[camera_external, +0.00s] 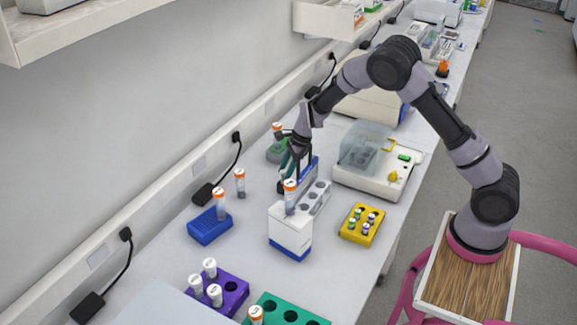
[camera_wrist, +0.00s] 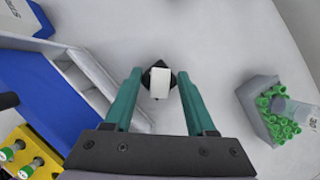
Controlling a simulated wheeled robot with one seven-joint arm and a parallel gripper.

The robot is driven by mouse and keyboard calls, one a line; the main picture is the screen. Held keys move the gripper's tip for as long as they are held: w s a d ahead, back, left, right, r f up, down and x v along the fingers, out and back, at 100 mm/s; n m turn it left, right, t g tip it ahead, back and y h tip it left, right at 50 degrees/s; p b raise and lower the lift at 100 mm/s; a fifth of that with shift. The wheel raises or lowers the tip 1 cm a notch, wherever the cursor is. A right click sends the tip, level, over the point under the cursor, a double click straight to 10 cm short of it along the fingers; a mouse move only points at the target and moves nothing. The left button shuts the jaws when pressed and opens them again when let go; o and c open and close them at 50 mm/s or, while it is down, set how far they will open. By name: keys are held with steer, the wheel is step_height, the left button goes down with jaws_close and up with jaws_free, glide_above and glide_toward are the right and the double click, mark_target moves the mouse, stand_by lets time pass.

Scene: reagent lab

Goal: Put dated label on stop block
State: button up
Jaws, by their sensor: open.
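A small white rectangular piece (camera_wrist: 159,83), which looks like the label, shows in the wrist view over a small black block (camera_wrist: 148,78), which looks like the stop block. I cannot tell whether the label rests on the block or how they touch. My gripper (camera_wrist: 160,77) is open, with its teal fingers on either side of the white piece and gaps on both sides. In the external view my gripper (camera_external: 288,168) points down over the bench, behind the white box with the blue base. A dark shape (camera_external: 282,186) below it may be the block. Any date is unreadable.
The white and blue box (camera_external: 290,228) and grey holed rack (camera_external: 317,197) stand close to my gripper. A grey box of green-capped tubes (camera_wrist: 272,115) is at right in the wrist view. A yellow vial rack (camera_external: 362,226) and blue tube rack (camera_external: 209,228) stand nearby.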

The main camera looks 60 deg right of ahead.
steer(key=v, duration=1.2)
steer(key=shift+r, duration=0.15)
steer(key=s+a+r+n+t, duration=0.2)
steer(key=s+a+r+n, duration=0.2)
steer(key=s+r+n, duration=0.85)
steer(key=s+a+r+n, duration=0.1)
steer(key=s+r+n, duration=0.2)
steer(key=s, duration=0.5)
steer(key=s+a+r+n+t, duration=0.1)
steer(key=s+a+r+n, duration=0.1)
steer(key=s, duration=0.6)
steer(key=s+a+r+n+t+h, duration=0.1)
steer(key=s+r+n, duration=0.3)
steer(key=s, duration=0.4)
steer(key=shift+s+a+r+n, duration=0.15)
steer(key=shift+a+r+n, duration=0.05)
steer(key=shift+a+n, duration=0.4)
steer(key=shift+d, duration=0.1)
